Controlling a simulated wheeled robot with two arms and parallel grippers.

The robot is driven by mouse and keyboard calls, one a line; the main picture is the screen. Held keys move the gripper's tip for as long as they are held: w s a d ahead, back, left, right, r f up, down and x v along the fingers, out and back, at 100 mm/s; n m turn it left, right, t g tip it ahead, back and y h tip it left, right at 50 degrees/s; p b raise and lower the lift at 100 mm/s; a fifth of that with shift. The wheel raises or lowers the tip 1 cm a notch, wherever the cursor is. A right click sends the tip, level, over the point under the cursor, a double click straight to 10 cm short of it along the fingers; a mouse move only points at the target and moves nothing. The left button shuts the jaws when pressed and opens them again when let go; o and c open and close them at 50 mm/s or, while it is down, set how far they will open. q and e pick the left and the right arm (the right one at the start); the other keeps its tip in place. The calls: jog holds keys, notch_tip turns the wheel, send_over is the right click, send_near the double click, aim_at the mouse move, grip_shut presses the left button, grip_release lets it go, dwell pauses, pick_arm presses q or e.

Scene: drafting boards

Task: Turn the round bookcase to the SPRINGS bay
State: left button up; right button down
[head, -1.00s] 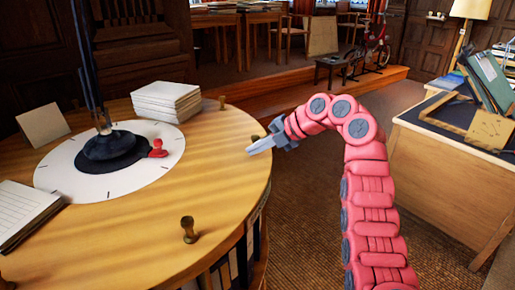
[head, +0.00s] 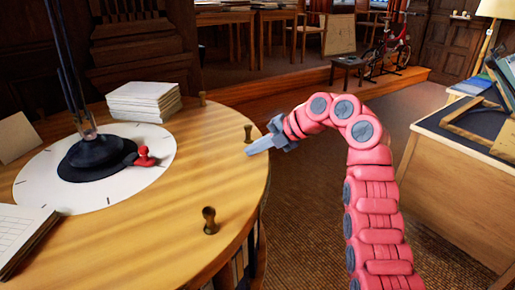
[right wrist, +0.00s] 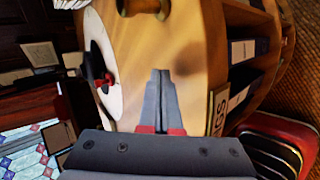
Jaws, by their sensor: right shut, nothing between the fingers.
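The round bookcase (head: 190,180) has a wooden top with brass pegs near its rim. One peg (head: 248,132) stands just beyond my right gripper (head: 249,152); another peg (head: 210,220) is at the near side. A white dial (head: 60,200) with a black hub and a red pointer (head: 144,157) lies on top. My right gripper is shut and empty at the right rim; whether it touches the peg is unclear. In the right wrist view, its fingers (right wrist: 160,75) overlap the top, and a partly hidden side label (right wrist: 217,112) shows a few sideways letters. My left gripper is out of view.
A paper stack (head: 144,102) and an open book (head: 22,235) lie on the top. A wooden desk (head: 455,170) stands at right, with open carpet (head: 310,230) between. A raised wooden step (head: 300,80) and a bicycle (head: 390,45) are behind.

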jog(key=shift+s+a+r, duration=0.1)
jog(key=shift+s+r, duration=0.1)
jog(key=shift+s+a, duration=0.1)
jog(key=shift+a, duration=0.05)
jog(key=shift+s+r, duration=0.55)
jog(key=shift+r, duration=0.05)
notch_tip(320, 180, up, 8)
jog(key=p, duration=0.3)
jog(key=shift+f, duration=0.15)
